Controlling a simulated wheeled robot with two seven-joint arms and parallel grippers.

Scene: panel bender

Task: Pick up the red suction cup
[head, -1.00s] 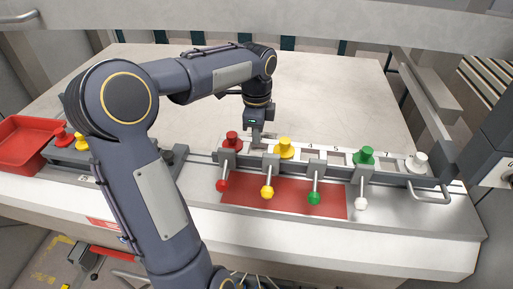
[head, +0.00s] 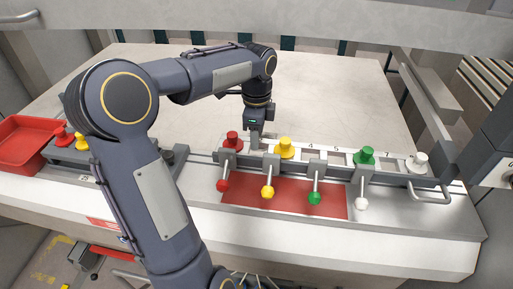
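A red suction cup (head: 232,139) stands upright at the left end of the numbered rack (head: 338,165), above a lever with a red knob. A second red suction cup (head: 62,137) stands on the left-hand rack, partly behind my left arm. My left gripper (head: 256,142) points down just right of the first red cup, between it and the yellow suction cup (head: 285,148). It appears apart from the red cup. Its fingers are too small to tell whether they are open or shut. My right gripper is out of view.
A green cup (head: 365,156) and a white cup (head: 417,163) stand farther right on the rack. Levers with coloured knobs stick out in front over a red panel (head: 290,198). A red bin (head: 25,145) sits at far left. The pale table behind the rack is clear.

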